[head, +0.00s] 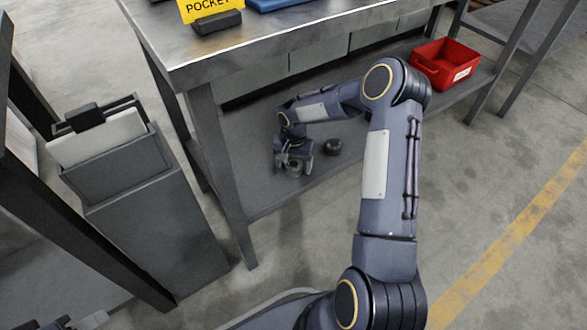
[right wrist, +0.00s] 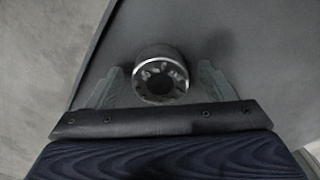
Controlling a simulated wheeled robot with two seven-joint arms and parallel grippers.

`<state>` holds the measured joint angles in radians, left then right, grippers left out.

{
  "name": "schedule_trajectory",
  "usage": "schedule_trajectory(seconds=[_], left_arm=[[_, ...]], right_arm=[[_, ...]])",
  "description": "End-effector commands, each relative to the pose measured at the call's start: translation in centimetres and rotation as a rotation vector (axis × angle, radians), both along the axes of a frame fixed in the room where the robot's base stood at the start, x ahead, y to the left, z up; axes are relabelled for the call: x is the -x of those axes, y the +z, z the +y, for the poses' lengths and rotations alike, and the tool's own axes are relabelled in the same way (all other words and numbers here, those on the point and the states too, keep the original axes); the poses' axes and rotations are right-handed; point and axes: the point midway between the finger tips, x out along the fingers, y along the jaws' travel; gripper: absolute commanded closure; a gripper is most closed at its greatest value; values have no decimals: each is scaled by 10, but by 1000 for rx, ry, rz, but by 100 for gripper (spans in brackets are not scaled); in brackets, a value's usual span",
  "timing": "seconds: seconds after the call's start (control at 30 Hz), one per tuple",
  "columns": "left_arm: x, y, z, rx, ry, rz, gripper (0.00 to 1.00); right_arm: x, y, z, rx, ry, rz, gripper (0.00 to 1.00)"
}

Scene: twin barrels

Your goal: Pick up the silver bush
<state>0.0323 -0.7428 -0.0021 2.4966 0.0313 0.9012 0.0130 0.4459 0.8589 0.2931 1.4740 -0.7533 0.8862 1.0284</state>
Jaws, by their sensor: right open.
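The silver bush (right wrist: 160,62) is a short round ring with a bright metal rim and a dark hole. In the right wrist view it is between the two fingertips of my right gripper (right wrist: 161,76), with a gap on each side. In the head view the right gripper (head: 293,160) is low over the lower shelf of the bench, and the bush (head: 294,169) shows grey between its fingers. The right gripper is open and empty. Part of my left gripper (head: 72,322) shows at the bottom left edge, cut off; its jaws cannot be judged.
A dark round part (head: 333,147) lies on the lower shelf (head: 262,190) just right of the gripper. A red bin (head: 445,64) stands farther right. The bench top (head: 260,48) is above the shelf, with its front leg (head: 222,180) left of the gripper. A grey holder (head: 150,205) stands left.

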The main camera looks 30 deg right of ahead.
Motion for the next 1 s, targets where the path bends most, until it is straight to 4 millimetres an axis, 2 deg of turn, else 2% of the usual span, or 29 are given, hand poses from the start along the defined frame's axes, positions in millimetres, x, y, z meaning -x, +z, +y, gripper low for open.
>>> schedule_trajectory(seconds=[0.07, 0.5, 0.77, 0.87, 1.0], left_arm=[[0, 1, 0, 0, 0, 0, 64], [0, 1, 0, 0, 0, 0, 64], [0, 2, 0, 0, 0, 0, 64], [0, 4, 0, 0, 0, 0, 64], [0, 12, 0, 0, 0, 0, 64]], right_arm=[[0, 1, 0, 0, 0, 0, 28], [0, 1, 0, 0, 0, -1, 84], [0, 3, 0, 0, 0, -1, 84], [-1, 9, 0, 0, 0, -1, 84], [-1, 27, 0, 1, 0, -4, 84]])
